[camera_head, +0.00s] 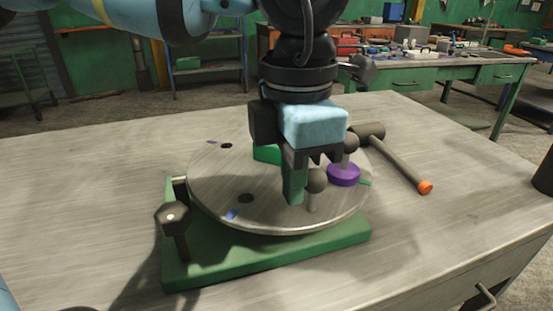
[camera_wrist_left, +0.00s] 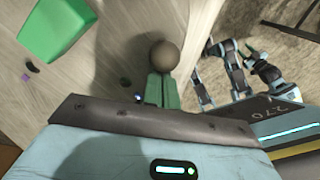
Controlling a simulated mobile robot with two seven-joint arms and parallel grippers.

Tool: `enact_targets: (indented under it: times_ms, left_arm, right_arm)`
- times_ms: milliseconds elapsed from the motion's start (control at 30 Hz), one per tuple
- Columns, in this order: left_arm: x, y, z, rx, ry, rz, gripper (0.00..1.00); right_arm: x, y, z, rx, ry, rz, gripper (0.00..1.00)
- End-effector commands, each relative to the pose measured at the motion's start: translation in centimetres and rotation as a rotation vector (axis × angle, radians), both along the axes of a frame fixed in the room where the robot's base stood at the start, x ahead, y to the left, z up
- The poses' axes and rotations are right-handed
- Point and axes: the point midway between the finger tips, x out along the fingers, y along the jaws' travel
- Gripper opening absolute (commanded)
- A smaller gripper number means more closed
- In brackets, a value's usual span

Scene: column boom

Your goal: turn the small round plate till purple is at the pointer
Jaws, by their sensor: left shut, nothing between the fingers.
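The small round plate (camera_head: 215,180) is a grey metal disc on a green base (camera_head: 270,256). Its rim carries a purple mark (camera_head: 211,142) at the far left, a blue mark (camera_head: 232,215) at the front and a green mark (camera_head: 365,182) at the right. I cannot make out the pointer for certain. My left gripper (camera_head: 293,195) is shut and empty, pointing down over the plate's front right, just beside a ball-topped post (camera_head: 316,182). The ball also shows by the fingertips in the left wrist view (camera_wrist_left: 163,54); touching is unclear.
On the plate are a green block (camera_head: 266,154), a purple disc (camera_head: 343,174) and another ball-topped post (camera_head: 349,143). A hammer-like tool (camera_head: 400,165) lies to the right. The table's left is clear.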

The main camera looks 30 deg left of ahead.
Motion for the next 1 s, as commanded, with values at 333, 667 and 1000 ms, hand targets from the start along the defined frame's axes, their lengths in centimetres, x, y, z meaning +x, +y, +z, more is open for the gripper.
enact_targets:
  times_ms: [333, 667, 1000]
  left_arm:
    - [0.0, -0.1, 0.0, 0.000, 0.000, -0.001, 0.00]
    - [0.9, -1.0, -0.2, 0.000, 0.003, -0.004, 0.00]
    - [1.2, -1.3, 0.0, -0.001, -0.001, 0.000, 0.00]
  right_arm:
    - [-0.2, 0.1, -0.1, 0.003, 0.006, 0.000, 0.36]
    - [-0.3, 0.1, -0.6, 0.001, 0.009, -0.001, 0.36]
    - [-0.3, 0.0, -0.8, 0.001, 0.010, -0.001, 0.36]
